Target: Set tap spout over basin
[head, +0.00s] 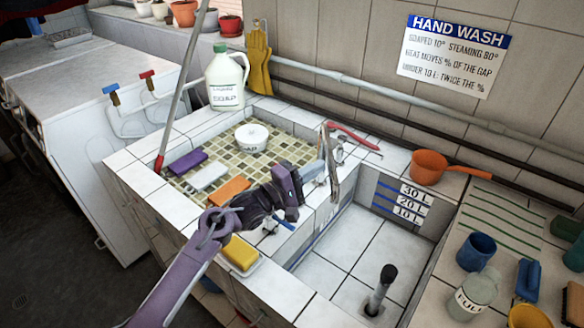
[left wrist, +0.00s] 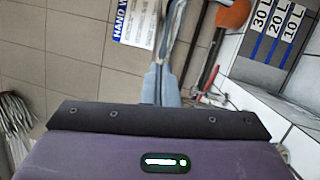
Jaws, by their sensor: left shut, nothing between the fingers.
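The metallic tap spout (head: 331,160) stands at the divider between the tiled tray and the deep basin (head: 360,250), and its lower end is by the basin's left edge. Red handles (head: 352,136) sit behind it. My left gripper (head: 318,172) reaches in from the left, with its pale blue fingers shut and empty beside the spout. Whether they touch it I cannot tell. In the left wrist view the shut fingers (left wrist: 160,84) point toward the wall, with a grey pipe-like part just beyond them. My right gripper is not in view.
A yellow sponge (head: 240,253) lies near my arm. An orange ladle (head: 430,167) sits behind the basin. A dark-topped pipe (head: 381,290) stands inside the basin. Cups crowd the right counter.

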